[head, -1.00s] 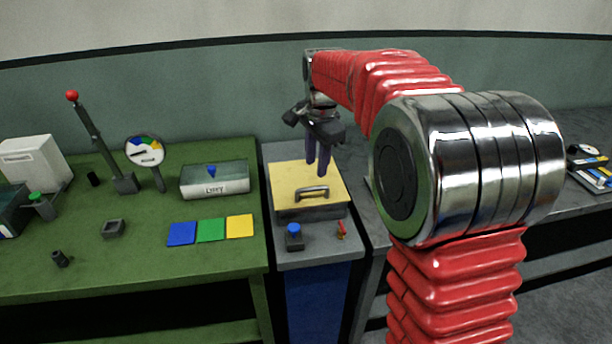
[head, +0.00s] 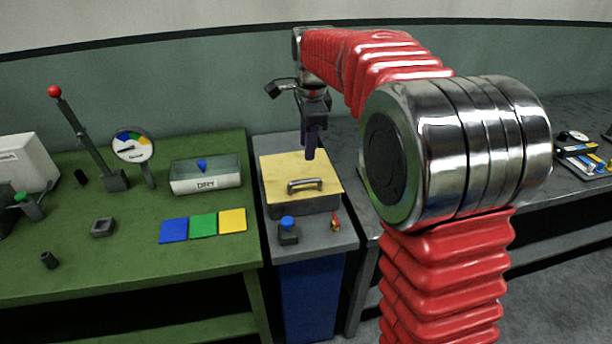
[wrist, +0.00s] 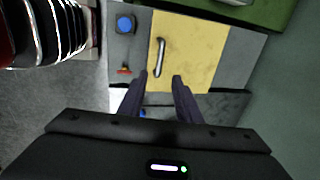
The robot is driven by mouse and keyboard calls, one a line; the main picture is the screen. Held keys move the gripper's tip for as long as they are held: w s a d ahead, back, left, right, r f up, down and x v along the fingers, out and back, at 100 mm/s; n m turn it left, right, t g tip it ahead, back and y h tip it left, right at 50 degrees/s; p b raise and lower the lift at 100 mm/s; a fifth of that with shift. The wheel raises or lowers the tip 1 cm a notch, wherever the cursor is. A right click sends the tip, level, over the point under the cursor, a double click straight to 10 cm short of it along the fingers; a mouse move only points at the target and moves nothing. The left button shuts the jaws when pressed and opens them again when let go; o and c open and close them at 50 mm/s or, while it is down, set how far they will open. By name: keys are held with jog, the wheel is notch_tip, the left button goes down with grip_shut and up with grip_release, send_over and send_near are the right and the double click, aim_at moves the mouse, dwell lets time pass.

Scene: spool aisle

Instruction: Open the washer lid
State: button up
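The washer is a grey box with a yellow lid (head: 297,174), which lies shut on top of it between the green bench and the grey counter. A silver bar handle (head: 305,186) runs along the lid's front edge; it also shows in the wrist view (wrist: 159,57). My gripper (head: 309,150) is above the lid, behind the handle and apart from it, pointing down. In the wrist view my gripper's two dark fingers (wrist: 161,76) are spread with nothing between them.
A blue button (head: 287,222) and a small red switch (head: 335,222) sit in front of the washer. The green bench to the left holds a DRY box (head: 205,176), a dial gauge (head: 133,146), a red-knobbed lever (head: 84,135) and coloured squares.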

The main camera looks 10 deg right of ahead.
aim_at(305, 181)
jog(key=f, duration=0.4)
jog(key=w+f, duration=0.1)
jog(key=f, duration=0.3)
jog(key=w+f, duration=0.1)
jog(key=f, duration=0.3)
jog(key=shift+w+f, duration=0.25)
jog(key=shift+f, duration=0.15)
jog(key=shift+c, duration=0.5)
grip_shut()
jog(key=shift+d, duration=0.1)
jog(key=shift+r, duration=0.1)
